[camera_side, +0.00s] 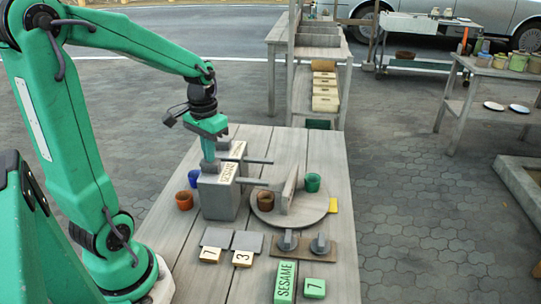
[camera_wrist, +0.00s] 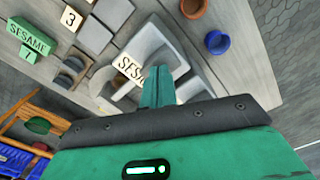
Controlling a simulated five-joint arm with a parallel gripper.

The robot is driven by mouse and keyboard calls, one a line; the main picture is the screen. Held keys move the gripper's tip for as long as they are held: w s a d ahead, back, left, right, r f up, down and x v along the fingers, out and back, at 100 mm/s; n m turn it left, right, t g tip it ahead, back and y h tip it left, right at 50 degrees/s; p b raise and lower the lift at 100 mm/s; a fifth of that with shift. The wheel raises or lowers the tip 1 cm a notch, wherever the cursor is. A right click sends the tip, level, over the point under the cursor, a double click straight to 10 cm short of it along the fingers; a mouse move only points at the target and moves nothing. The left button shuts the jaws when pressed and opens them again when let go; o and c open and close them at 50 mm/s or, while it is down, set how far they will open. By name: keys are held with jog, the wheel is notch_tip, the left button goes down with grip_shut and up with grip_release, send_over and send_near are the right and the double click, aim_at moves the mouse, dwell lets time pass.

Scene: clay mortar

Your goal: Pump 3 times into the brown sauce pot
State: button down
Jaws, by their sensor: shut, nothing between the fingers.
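A brown pot (camera_side: 265,200) stands on the round grey turntable (camera_side: 290,222), left of its upright divider (camera_side: 289,190) and near the front spout. A grey dispenser labelled SESAME (camera_side: 218,203) stands left of the turntable; its label also shows in the wrist view (camera_wrist: 130,70). A second labelled dispenser (camera_side: 238,148) is behind it. My gripper (camera_side: 209,168) is shut and empty, pointing down at the left top of the front dispenser. Its shut fingers show in the wrist view (camera_wrist: 158,92). I cannot tell whether they touch the dispenser.
An orange-brown pot (camera_side: 184,201) and a blue pot (camera_side: 194,178) stand left of the dispensers. A green pot (camera_side: 313,182) is right of the divider. Two grey knobs (camera_side: 288,241), number cards (camera_side: 243,258) and a green SESAME block (camera_side: 285,282) lie at the front.

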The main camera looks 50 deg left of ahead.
jog(key=shift+f, duration=0.85)
dwell(0.4)
jog(key=shift+r, duration=1.55)
jog(key=shift+f, duration=1.6)
dwell(1.1)
jog(key=shift+r, duration=1.6)
jog(key=shift+r, duration=0.1)
jog(key=shift+r, duration=2.4)
